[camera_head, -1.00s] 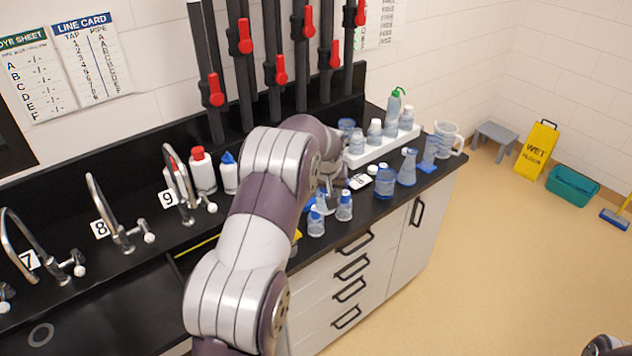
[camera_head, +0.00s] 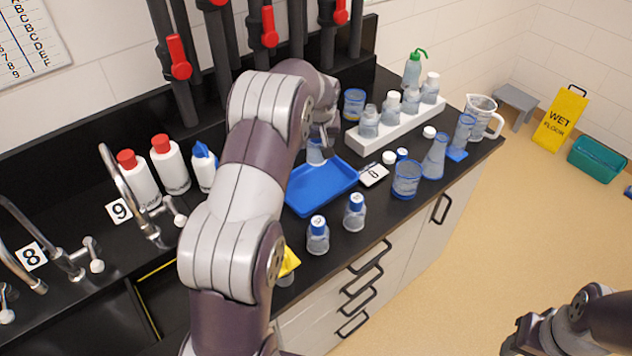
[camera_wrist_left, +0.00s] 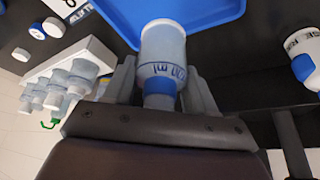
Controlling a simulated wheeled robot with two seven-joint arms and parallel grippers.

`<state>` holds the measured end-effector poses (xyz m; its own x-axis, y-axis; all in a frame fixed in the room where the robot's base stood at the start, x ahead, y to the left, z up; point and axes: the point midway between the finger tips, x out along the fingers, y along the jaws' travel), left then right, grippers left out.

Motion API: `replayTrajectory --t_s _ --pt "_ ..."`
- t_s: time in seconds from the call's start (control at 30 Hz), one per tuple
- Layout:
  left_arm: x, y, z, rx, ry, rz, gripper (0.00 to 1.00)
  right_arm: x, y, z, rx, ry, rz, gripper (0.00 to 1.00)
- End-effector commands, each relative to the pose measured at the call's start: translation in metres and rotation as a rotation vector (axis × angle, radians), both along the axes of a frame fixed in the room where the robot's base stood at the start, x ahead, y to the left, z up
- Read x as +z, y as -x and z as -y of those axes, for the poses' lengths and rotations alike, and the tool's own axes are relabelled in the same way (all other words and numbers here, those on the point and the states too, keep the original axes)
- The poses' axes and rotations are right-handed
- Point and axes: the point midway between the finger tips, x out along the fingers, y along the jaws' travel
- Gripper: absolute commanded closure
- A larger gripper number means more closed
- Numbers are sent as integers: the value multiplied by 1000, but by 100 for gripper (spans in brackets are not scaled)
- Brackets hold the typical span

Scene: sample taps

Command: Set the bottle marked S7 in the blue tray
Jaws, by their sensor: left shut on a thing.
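The blue tray (camera_head: 322,188) lies on the black counter, and its underside or floor also fills the top of the left wrist view (camera_wrist_left: 205,12). My left gripper (camera_head: 322,135) is at the tray's back edge, shut on a clear bottle (camera_head: 316,153) with a blue cap. In the left wrist view the bottle (camera_wrist_left: 162,55) sits between both fingers, its base end overlapping the tray; I cannot tell whether it touches. No S7 mark is readable on it. Two similar blue-capped bottles stand in front of the tray (camera_head: 317,236) (camera_head: 354,212). My right gripper (camera_head: 520,338) is at the lower right, partly cut off.
A white rack (camera_head: 395,130) of several bottles stands behind right. White bottles (camera_head: 170,165) and taps (camera_head: 140,205) are left.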

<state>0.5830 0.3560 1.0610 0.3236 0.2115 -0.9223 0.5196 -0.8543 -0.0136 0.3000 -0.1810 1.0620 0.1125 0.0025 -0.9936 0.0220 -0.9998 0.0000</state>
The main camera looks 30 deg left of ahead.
Motion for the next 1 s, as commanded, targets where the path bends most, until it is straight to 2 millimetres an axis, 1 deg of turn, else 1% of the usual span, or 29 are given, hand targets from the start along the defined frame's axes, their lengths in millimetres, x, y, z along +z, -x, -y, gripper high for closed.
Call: replayTrajectory --t_s 0.1,0.2,0.37,0.5,0.57,0.73,0.83,0.87,0.9,0.93,1.0 --pt "-26 1 1 0 3 -7 83 9 0 0 0 0 1 53" --pt "-46 1 1 -1 2 -4 83 13 0 0 0 0 1 53" --pt "-67 1 1 -1 2 -4 83 17 0 0 0 0 1 53" --pt "-91 1 1 0 2 -3 83 22 0 0 0 0 1 53" --pt "-94 1 1 0 2 -1 83 21 0 0 0 0 1 53" --pt "-95 1 1 0 1 0 83 20 0 0 0 0 1 53" --pt "-99 1 1 0 1 0 83 15 0 0 0 0 1 53" --pt "-97 1 1 0 1 -2 34 17 0 0 0 0 1 53" --pt "-97 1 1 0 1 -2 21 18 0 0 0 0 1 53" --pt "-97 1 1 0 1 -2 18 18 0 0 0 0 1 53" --pt "-97 1 1 0 1 -2 18 18 0 0 0 0 1 53"
